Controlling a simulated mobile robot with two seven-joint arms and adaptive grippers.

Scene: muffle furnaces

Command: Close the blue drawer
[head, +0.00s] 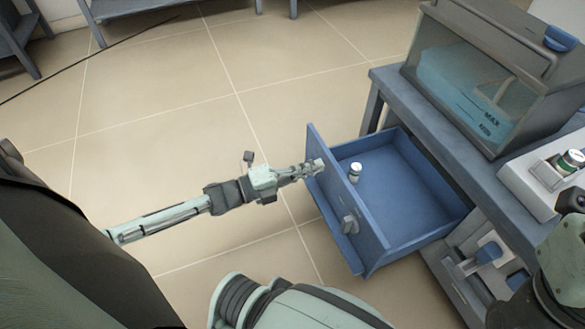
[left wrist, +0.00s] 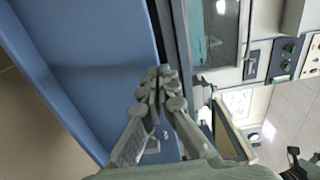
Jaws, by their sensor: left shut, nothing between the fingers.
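The blue drawer (head: 400,215) is pulled well out from under the grey workbench (head: 440,145). Its front panel with a grey knob faces left. A small white jar with a dark lid (head: 355,172) stands inside, close behind the front panel. My left gripper (head: 318,166) is shut and empty, its fingertips at the upper edge of the front panel; I cannot tell if they touch. In the left wrist view the shut fingers (left wrist: 162,85) appear over the blue drawer (left wrist: 85,65). My right gripper is not clearly visible.
A clear blue-tinted tank (head: 475,85) stands on the workbench, with a white device (head: 535,185) beside it. A lower compartment (head: 485,260) lies below the drawer. Tiled floor to the left of the drawer is free. Dark tables stand at the far left.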

